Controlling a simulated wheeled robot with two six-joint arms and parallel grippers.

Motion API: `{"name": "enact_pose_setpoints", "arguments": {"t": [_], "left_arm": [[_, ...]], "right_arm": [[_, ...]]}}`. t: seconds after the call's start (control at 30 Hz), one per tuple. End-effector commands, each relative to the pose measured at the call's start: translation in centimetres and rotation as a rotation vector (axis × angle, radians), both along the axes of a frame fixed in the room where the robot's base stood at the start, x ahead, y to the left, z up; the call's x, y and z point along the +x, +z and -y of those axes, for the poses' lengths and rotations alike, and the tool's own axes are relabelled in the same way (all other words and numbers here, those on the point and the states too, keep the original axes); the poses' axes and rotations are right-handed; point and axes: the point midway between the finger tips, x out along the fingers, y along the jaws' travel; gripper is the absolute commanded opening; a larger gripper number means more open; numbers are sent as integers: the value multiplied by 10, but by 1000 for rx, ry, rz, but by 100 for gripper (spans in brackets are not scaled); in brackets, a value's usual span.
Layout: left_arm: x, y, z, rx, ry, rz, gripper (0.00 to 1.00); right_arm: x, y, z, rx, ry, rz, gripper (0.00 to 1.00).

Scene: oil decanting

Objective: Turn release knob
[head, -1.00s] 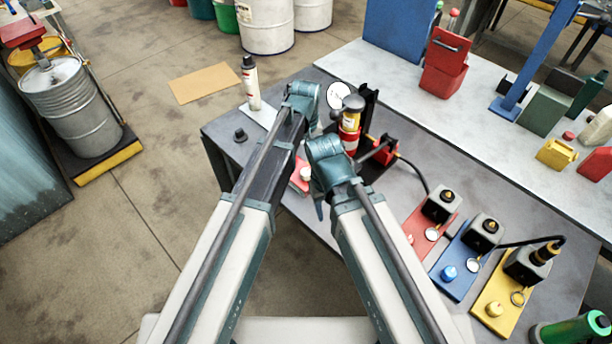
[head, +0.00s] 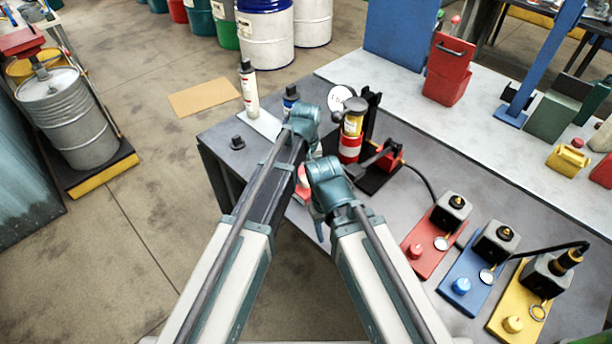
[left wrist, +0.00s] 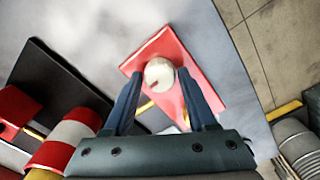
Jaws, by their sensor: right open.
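A round cream-white knob (left wrist: 159,73) with a small dark red mark sits on a red plate (left wrist: 184,48) in the left wrist view. My left gripper (left wrist: 160,82) has its two blue fingers on either side of this knob. I cannot tell whether they touch it. In the head view, my left arm's wrist (head: 304,116) hides those fingertips and most of the red plate. My right gripper (head: 318,216) hangs lower and nearer, apparently empty, with its fingers partly hidden by its own wrist.
A red-and-white cylinder (head: 350,148) on a black stand is close behind my wrists. Red (head: 420,262), blue (head: 452,300) and yellow (head: 497,322) plates with knobs and dark blocks lie at right. A white bottle (head: 249,92) and small black cap (head: 238,142) stand at left.

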Motion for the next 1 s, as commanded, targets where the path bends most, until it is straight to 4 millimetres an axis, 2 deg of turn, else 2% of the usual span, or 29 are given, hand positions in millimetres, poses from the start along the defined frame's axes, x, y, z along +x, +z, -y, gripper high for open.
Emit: {"name": "enact_pose_setpoints", "arguments": {"t": [0.03, 0.3, 0.67, 1.0], "left_arm": [[0, 0, 0, 0, 0, 0, 47], [0, 0, 0, 0, 0, 0, 0], [0, 0, 0, 0, -63, 0, 0], [0, 0, 0, 0, -333, 0, 0]], "right_arm": [[0, 0, 0, 0, 0, 0, 50], [0, 0, 0, 0, 0, 0, 50], [0, 0, 0, 0, 0, 0, 50], [0, 0, 0, 0, 0, 0, 50]]}}
